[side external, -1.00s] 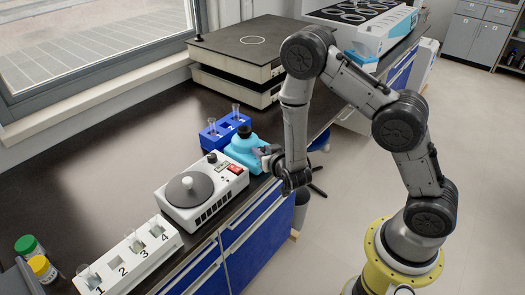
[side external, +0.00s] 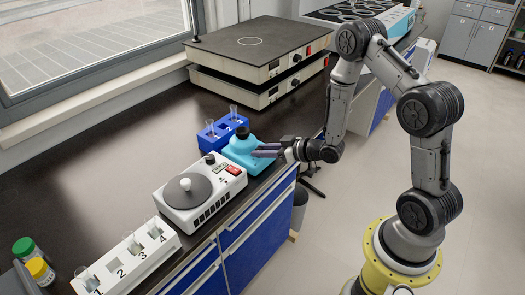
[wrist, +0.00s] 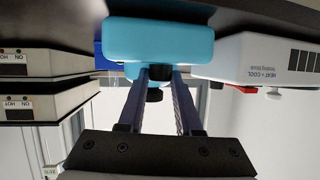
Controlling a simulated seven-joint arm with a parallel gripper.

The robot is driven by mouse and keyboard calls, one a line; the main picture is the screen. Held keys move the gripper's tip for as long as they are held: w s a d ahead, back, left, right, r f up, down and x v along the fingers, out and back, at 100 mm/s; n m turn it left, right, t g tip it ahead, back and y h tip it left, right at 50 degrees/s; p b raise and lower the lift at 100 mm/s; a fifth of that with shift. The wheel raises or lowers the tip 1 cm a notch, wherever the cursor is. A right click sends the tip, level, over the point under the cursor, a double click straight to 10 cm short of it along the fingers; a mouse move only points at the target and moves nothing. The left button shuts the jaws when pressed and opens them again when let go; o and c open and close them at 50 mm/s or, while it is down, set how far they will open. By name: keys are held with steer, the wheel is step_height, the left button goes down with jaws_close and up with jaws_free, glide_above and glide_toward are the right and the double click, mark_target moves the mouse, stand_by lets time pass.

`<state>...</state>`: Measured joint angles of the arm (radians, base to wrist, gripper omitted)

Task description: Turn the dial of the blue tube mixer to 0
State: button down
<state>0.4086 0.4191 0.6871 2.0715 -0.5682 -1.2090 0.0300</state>
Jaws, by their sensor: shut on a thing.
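The blue tube mixer (side external: 243,152) stands on the dark bench near its front edge, with a black cup (side external: 242,132) on top. It fills the upper middle of the wrist view (wrist: 158,38), which is upside down. Its small black dial (wrist: 160,73) is on the front, between my fingertips. My gripper (side external: 258,150) reaches in level from the front; in the wrist view my gripper (wrist: 161,76) is shut on the dial. The dial is hidden in the side view, and no dial marking is readable.
A white heating block (side external: 201,188) with a grey disc stands close to the mixer, front left. A blue tube rack (side external: 222,131) is just behind. Stacked hot plates (side external: 258,62) stand farther back. A white numbered rack (side external: 128,259) is nearer the camera.

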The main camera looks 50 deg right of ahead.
steer(key=shift+n+y, duration=0.3)
stand_by(0.4)
steer(key=c, duration=0.6)
jaws_free()
steer(key=v, duration=1.4)
steer(key=shift+w+r, duration=0.1)
steer(key=shift+w, duration=0.05)
